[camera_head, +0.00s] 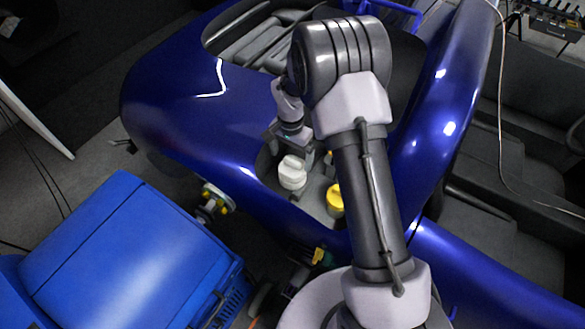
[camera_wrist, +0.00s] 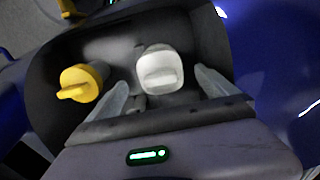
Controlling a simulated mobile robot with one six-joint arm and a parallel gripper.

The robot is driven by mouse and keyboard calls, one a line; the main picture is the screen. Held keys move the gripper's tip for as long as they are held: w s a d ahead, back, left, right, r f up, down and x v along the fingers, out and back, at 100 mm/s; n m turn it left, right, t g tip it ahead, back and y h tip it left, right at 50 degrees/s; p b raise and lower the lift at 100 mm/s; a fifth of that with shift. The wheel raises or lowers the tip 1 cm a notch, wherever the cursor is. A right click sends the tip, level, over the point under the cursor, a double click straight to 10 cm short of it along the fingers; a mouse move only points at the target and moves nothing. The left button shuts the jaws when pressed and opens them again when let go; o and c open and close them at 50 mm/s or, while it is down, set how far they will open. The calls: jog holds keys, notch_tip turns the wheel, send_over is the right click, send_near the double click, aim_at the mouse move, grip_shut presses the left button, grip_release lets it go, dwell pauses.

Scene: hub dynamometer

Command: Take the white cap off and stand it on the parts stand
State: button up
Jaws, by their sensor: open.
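The white cap (camera_head: 292,172) sits in the recess of the glossy dark blue body, with a raised grip bar across its top. It also shows in the wrist view (camera_wrist: 160,70), between and just beyond the two fingers. My gripper (camera_wrist: 161,80) is open, one finger on each side of the cap; I cannot tell whether they touch it. In the head view my gripper (camera_head: 298,144) is just behind the cap, partly hidden by my arm. I cannot make out for certain which thing is the parts stand.
A yellow cap (camera_head: 335,199) stands in the same recess, right of the white one in the head view; it also shows in the wrist view (camera_wrist: 82,83). The blue body (camera_head: 175,90) curves around the recess. A bright blue box-like unit (camera_head: 130,250) stands at the lower left.

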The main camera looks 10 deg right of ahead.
aim_at(293, 160)
jog(key=f, duration=0.1)
jog(key=f+b, duration=0.1)
jog(key=f, duration=0.1)
jog(key=f+b, duration=0.1)
jog(key=shift+w+d+f, duration=0.25)
jog(key=shift+d+f, duration=0.05)
jog(key=shift+f, duration=0.05)
jog(key=shift+r, duration=0.15)
jog(key=shift+c, duration=0.3)
jog(key=c, duration=1.4)
jog(key=shift+r, duration=0.1)
